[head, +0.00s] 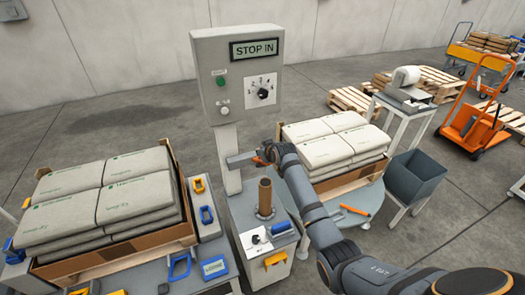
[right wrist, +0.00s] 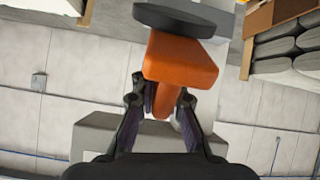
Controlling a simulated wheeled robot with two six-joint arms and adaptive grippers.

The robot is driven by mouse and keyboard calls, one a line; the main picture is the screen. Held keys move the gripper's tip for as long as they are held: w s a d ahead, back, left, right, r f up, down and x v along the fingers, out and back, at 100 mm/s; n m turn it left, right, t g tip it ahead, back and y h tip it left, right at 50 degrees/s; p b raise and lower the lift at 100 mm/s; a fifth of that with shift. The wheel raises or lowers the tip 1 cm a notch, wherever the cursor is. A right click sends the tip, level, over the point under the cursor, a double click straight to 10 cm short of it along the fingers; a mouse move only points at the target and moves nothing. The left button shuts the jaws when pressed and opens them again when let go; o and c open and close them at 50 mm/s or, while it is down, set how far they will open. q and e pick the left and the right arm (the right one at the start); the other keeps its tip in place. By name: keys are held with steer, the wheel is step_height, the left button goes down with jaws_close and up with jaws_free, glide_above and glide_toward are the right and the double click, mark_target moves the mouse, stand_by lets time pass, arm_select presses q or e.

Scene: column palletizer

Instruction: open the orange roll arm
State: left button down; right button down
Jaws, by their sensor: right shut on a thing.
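The orange roll arm (right wrist: 181,72) fills the upper middle of the right wrist view, with a dark disc (right wrist: 182,16) at its far end. My right gripper (right wrist: 163,100) is shut on the narrow near part of the orange roll arm, one finger on each side. In the head view my right gripper (head: 271,153) is beside the grey column, next to a grey bar (head: 240,160). Only a little orange shows there, and my gripper hides much of it. My left gripper is in neither view.
A control box (head: 238,75) reading "STOP IN" stands on the column. A brown tube (head: 265,197) stands upright below my right gripper. Bag stacks sit left (head: 100,200) and right (head: 333,145). An orange-handled tool (head: 355,210) lies on the round table.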

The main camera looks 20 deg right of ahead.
steer(key=c, duration=1.4)
jaws_free()
steer(key=shift+o, duration=0.2)
steer(key=v, duration=1.2)
steer(key=shift+a, duration=0.1)
